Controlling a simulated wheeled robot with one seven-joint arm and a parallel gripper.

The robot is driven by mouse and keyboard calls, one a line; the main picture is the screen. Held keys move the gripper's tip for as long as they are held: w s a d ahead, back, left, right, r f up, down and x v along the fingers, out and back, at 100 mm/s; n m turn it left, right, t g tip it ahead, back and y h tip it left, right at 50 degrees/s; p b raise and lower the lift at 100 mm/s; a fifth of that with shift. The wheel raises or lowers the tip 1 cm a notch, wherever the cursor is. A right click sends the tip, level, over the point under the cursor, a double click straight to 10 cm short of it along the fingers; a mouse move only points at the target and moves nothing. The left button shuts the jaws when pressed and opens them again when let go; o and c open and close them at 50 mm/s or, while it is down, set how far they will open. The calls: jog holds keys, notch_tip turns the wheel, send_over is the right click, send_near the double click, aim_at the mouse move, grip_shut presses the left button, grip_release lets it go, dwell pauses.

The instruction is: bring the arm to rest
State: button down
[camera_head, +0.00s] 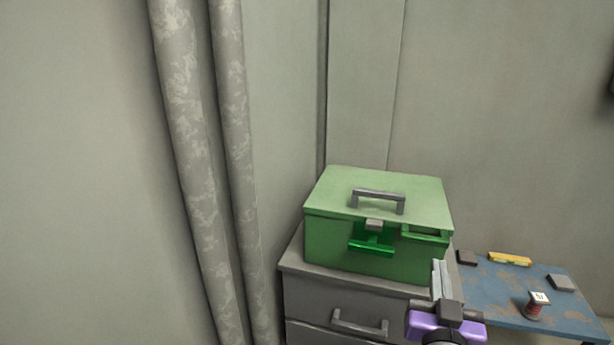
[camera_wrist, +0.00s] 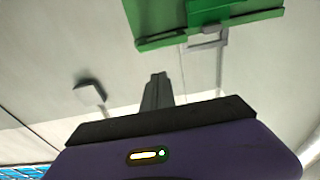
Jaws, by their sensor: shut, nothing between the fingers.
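My gripper (camera_head: 440,276) is at the lower right of the head view, in front of the right side of a green box. Its purple body and grey fingers show there. In the wrist view the fingers (camera_wrist: 157,88) are together with nothing between them. The green box (camera_head: 330,240) has a closed lid with a grey handle and a green latch on its front. Part of the box (camera_wrist: 165,20) also shows at the top of the wrist view. I cannot tell from these views how far the fingers are from the box.
The box stands on a grey drawer cabinet (camera_head: 310,285). To the right is a worn blue table (camera_head: 495,295) with a yellow item (camera_head: 509,259), a small red and white item (camera_head: 536,304) and dark blocks. Two pipes (camera_head: 190,130) run down the wall at left.

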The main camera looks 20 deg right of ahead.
jog(key=s+a+f+n+t+y, duration=0.3)
jog(key=s+a+f+n+y, duration=0.2)
jog(key=s+a+n+y, duration=0.5)
jog(key=s+a+f+m+g, duration=0.1)
jog(key=s+a+f, duration=0.1)
jog(key=s, duration=0.5)
jog(key=s+a+f+m+g, duration=0.1)
jog(key=s+a+f+g, duration=0.1)
jog(key=s, duration=0.6)
jog(key=s+a+f+m+g, duration=0.1)
jog(key=s+a+f, duration=0.15)
jog(key=s, duration=0.45)
notch_tip(320, 180, up, 28)
jog(key=p, duration=2.8)
jog(key=shift+s+d+y, duration=0.15)
jog(key=shift+d+y, duration=0.1)
jog(key=shift+y, duration=0.15)
jog(key=shift+f, duration=0.1)
